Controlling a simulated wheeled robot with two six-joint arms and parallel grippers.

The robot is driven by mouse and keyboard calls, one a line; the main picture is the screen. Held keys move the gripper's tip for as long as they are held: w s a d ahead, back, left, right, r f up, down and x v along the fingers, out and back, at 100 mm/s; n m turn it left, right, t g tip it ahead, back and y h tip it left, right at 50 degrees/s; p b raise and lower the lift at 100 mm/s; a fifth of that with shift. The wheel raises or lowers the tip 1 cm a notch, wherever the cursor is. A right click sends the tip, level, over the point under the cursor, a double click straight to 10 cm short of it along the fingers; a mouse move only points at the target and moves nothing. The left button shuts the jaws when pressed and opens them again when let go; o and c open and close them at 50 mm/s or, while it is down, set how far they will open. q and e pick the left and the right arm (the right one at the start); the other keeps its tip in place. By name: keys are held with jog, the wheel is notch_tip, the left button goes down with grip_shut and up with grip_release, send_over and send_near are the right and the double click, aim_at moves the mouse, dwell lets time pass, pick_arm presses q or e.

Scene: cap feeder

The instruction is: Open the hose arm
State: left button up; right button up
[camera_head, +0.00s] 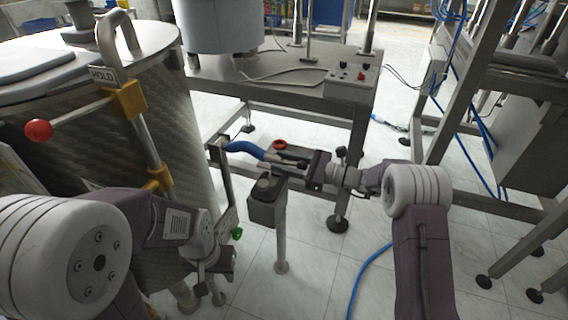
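A short blue hose (244,148) runs from a thin metal bracket (218,150) beside the tank toward my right gripper. It looks like part of the hose arm, but I cannot make out the whole arm. My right gripper (286,161) reaches in from the right and points left, with its fingertips close to the hose's right end. I cannot tell whether it touches or grips anything. My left gripper (226,262) is low in front of the tank, near a green knob (237,233). Its fingers are too small and partly hidden to read.
A large metal tank (178,120) fills the left, with a red ball lever (39,130) and yellow clamps (130,100). A grey post (281,235) stands below the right gripper. A steel table (290,84) with a control box (352,82) stands behind. Floor at centre front is mostly open.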

jog(key=shift+c, duration=0.3)
grip_shut()
dwell(1.1)
